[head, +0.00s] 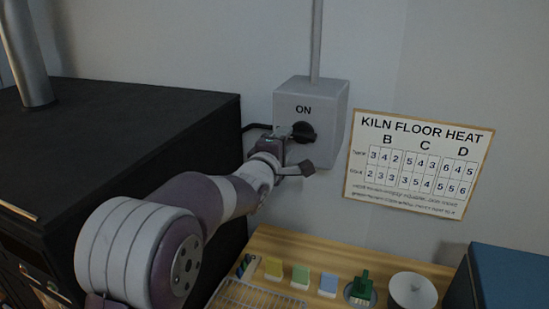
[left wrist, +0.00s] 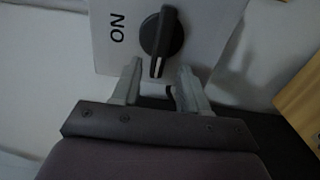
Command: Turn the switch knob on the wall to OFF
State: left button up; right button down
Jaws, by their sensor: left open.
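The switch box (head: 311,105) is a grey box on the wall with the word ON above its knob. The black switch knob (head: 303,132) is round with a raised bar handle. In the left wrist view the knob (left wrist: 162,36) has its bar's white-marked end toward my fingers. My left gripper (head: 297,153) is at the box's lower front, close to the knob. My right gripper is not in view.
A black kiln-like cabinet (head: 130,115) stands at left. A KILN FLOOR HEAT sign (head: 418,165) hangs right of the box. A blue-topped box (head: 515,275) stands at right.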

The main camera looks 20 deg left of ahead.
pick_arm(q)
jog(key=s+b, duration=0.2)
jog(key=s, duration=0.8)
jog(key=shift+s+a, duration=0.3)
jog(key=shift+s, duration=0.05)
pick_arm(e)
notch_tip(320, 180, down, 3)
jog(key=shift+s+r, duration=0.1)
pick_arm(q)
jog(key=s+f+m+g+y, duration=0.1)
jog(key=s+f+m+g, duration=0.25)
jog(key=f, duration=0.25)
jog(key=s+a+f+m+g, duration=0.1)
jog(key=s+f+m+g, duration=0.15)
jog(key=f+m, duration=0.35)
jog(key=s+f+m+g+y, duration=0.1)
jog(key=s+f+m+g, duration=0.15)
jog(key=f, duration=0.45)
jog(key=s+d+f+m+g+h, duration=0.1)
jog(key=s+d+f+m+g, duration=0.3)
jog(key=s+f, duration=0.7)
jog(key=s+m+g, duration=0.2)
jog(key=g, duration=0.2)
jog(key=shift+f, duration=0.2)
jog(key=shift+d, duration=0.1)
